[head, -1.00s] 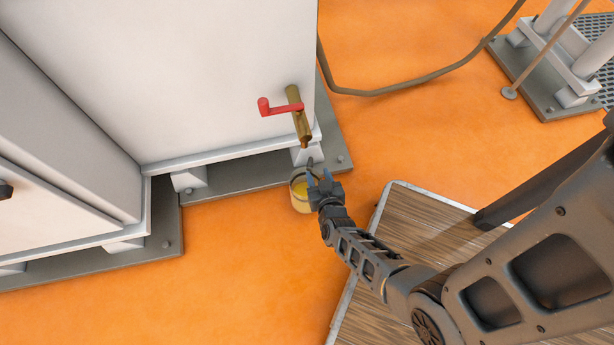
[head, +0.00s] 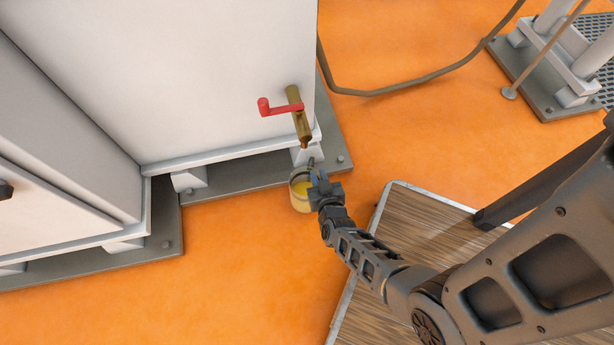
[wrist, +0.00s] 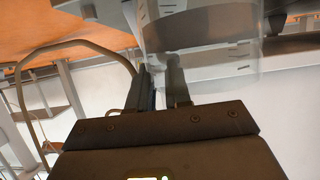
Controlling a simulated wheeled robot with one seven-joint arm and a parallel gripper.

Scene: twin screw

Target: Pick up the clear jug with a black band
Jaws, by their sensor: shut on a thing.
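The clear jug (head: 299,196) stands at the foot of the white cabinet, beneath the brass tap, and looks yellowish in the head view. In the wrist view its see-through wall (wrist: 215,60) with dark measuring marks fills the upper middle. A black band cannot be made out clearly. My gripper (head: 317,178) is at the jug's right side, its fingers shut on the jug near the upper part. In the wrist view the fingers (wrist: 160,78) are close together against the jug; the exact part between them is partly hidden.
The brass tap (head: 299,117) with a red handle (head: 279,108) juts out just above the jug. The white cabinet (head: 200,70) and its grey base plate (head: 235,178) are close behind. Orange floor (head: 250,260) is free in front. A wood-topped platform (head: 420,225) lies to the right.

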